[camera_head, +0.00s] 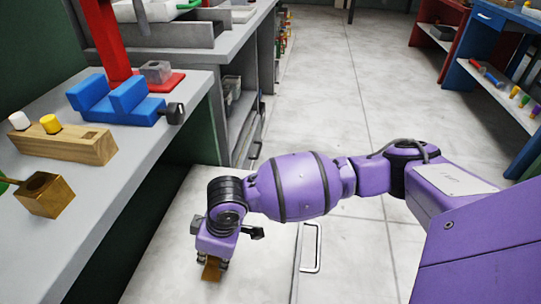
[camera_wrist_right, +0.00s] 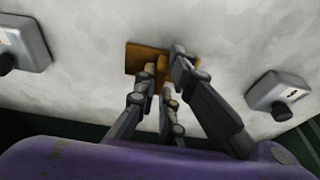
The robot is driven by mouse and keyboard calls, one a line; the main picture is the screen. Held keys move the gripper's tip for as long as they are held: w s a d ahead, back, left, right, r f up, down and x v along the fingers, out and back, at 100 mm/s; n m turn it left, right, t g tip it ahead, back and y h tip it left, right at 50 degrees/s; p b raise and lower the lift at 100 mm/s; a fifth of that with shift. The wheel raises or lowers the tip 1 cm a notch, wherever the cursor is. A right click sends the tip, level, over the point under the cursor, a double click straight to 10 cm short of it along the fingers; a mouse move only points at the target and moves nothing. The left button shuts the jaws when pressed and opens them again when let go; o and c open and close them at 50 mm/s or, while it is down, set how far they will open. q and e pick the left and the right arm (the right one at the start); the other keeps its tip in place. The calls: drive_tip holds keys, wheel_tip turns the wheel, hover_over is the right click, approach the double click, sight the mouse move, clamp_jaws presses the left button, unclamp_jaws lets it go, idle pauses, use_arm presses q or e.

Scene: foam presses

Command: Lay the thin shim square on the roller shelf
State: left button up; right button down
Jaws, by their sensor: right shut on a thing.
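My right gripper (camera_head: 210,264) is at the lower middle of the head view, pointing down above a pale grey surface. It is shut on a thin orange-brown piece (camera_head: 211,273), which I take for the shim. The right wrist view shows this piece (camera_wrist_right: 141,54) as a flat shape with a raised tab between my fingertips (camera_wrist_right: 165,82). The fingers cover part of it. Whether it touches the pale surface behind it, I cannot tell. I cannot make out a roller shelf in either view. My left gripper is not in view.
A grey bench at left holds a blue vise (camera_head: 120,101), a wooden block (camera_head: 62,145) with pegs and a brass block (camera_head: 45,195). A blue shelf unit (camera_head: 483,52) stands at right. In the wrist view, grey boxes (camera_wrist_right: 24,44) (camera_wrist_right: 281,95) flank the piece. The aisle floor is clear.

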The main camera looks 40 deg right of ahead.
drive_tip(key=shift+w+r, duration=0.15)
drive_tip(key=c, duration=1.8)
unclamp_jaws()
drive_tip(key=shift+c, duration=0.2)
drive_tip(key=p+v, duration=0.4)
drive_tip(key=v, duration=0.8)
drive_tip(key=shift+p, duration=0.35)
